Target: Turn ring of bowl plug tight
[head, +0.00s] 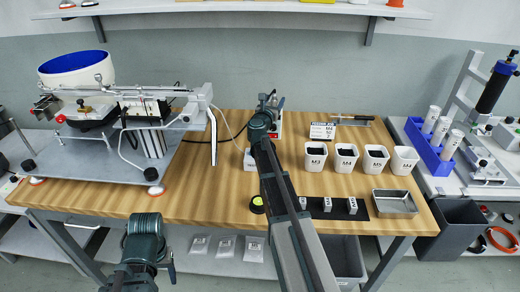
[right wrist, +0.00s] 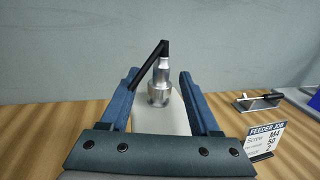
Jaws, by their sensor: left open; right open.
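The bowl plug (right wrist: 162,68) is a silvery metal plug with a black bent piece at its top. It stands upright on a pale box in the right wrist view. Its wider ring (right wrist: 159,95) is low on the plug. My right gripper (right wrist: 160,76) is open, with one blue finger on each side of the plug and a visible gap to each. In the head view my right gripper (head: 267,108) is at the back of the table and mostly hides the plug. My left gripper (head: 147,240) is low at the left, in front of the table, away from the plug.
A feeder with a white-and-blue bowl (head: 76,68) stands at the left. Several white bins (head: 316,160) and a metal tray (head: 394,204) are on the right. The front left of the wooden table (head: 205,190) is clear.

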